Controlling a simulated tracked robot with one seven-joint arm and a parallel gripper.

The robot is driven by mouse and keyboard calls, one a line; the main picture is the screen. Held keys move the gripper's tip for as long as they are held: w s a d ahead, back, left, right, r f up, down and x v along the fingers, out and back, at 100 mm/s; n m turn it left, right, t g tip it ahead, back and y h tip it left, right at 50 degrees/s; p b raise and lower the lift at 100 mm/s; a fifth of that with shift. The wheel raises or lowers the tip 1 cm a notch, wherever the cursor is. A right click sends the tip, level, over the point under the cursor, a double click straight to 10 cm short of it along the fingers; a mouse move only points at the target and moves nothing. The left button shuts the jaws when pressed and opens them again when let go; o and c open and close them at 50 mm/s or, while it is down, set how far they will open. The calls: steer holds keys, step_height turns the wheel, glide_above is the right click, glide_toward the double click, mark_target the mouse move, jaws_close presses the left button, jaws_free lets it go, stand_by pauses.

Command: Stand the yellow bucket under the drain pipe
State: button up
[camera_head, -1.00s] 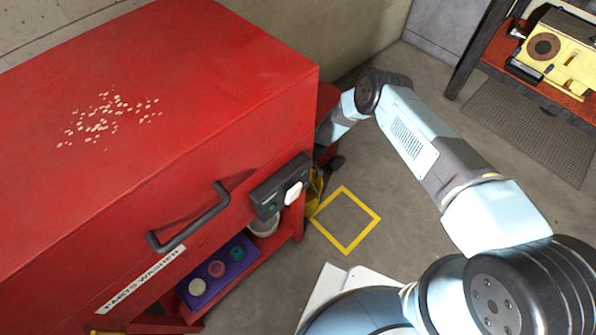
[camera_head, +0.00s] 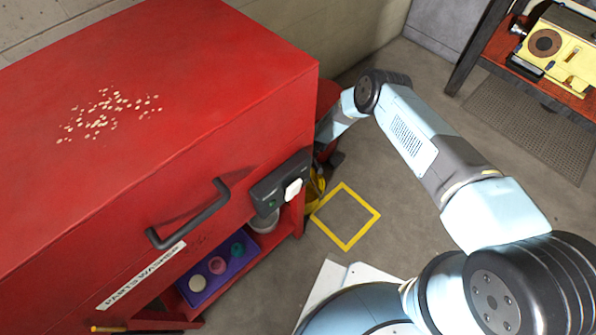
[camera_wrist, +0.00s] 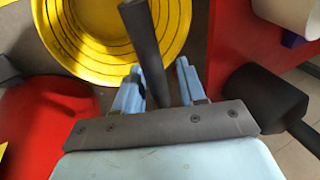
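The yellow bucket (camera_head: 315,189) shows only in part in the head view, beyond the red cabinet's right corner. In the wrist view its ribbed yellow inside (camera_wrist: 85,35) fills the upper left. My gripper (camera_wrist: 160,78) is over the bucket's near side, with its two fingers apart. A dark grey bar (camera_wrist: 146,40) runs between the fingers; whether they touch or clamp it is unclear. A dark cylinder with a thinner rod (camera_wrist: 265,98) is right of my gripper; I cannot tell whether it is the drain pipe. In the head view my fingers are hidden.
The red parts washer (camera_head: 180,130) fills the left, with a purple tray (camera_head: 225,270) below. A yellow square outline (camera_head: 346,216) lies on bare floor right of the bucket. A red round thing (camera_wrist: 45,130) is left of my gripper. A rack with a yellow machine stands back right.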

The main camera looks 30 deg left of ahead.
steer(key=shift+o, duration=1.1)
steer(key=shift+r, duration=0.1)
steer(key=v, duration=1.3)
steer(key=shift+r, duration=0.3)
